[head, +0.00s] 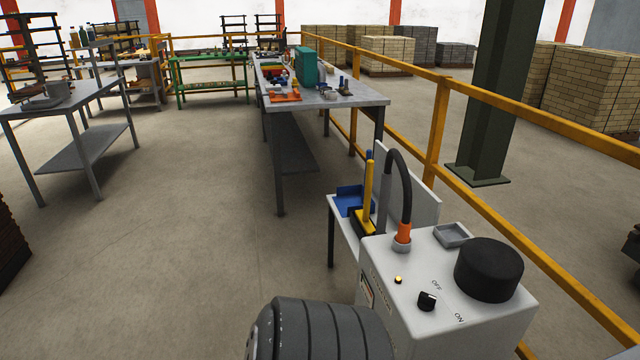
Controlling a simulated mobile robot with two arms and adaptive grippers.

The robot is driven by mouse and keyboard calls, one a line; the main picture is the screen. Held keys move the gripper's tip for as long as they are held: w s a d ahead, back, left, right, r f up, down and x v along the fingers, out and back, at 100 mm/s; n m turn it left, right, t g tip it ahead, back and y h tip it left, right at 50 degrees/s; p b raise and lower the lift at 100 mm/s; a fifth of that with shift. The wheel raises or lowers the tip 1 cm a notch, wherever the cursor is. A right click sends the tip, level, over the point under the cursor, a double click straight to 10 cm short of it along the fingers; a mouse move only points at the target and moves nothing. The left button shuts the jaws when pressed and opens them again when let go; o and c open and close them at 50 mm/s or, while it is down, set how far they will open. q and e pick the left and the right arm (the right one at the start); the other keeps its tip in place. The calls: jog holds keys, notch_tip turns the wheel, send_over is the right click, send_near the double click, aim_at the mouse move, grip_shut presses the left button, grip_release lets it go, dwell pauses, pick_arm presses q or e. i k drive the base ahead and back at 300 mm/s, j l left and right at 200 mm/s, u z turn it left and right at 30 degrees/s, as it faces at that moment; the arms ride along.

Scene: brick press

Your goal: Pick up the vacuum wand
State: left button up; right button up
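A light grey vacuum unit (455,280) stands at the lower right, with a black round cap (489,268) and a black OFF/ON knob (427,301) on top. A black hose (404,180) rises from an orange cuff (403,233) on the unit, arches over and runs down on the left behind it. I cannot make out the vacuum wand for certain; the lower end of the hose is hidden.
A small table beside the unit holds a blue tray (349,201) and a yellow-handled tool (368,195). Yellow railing (540,117) runs along the right.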

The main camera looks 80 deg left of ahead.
aim_at(386, 180)
jog(key=u, duration=2.2)
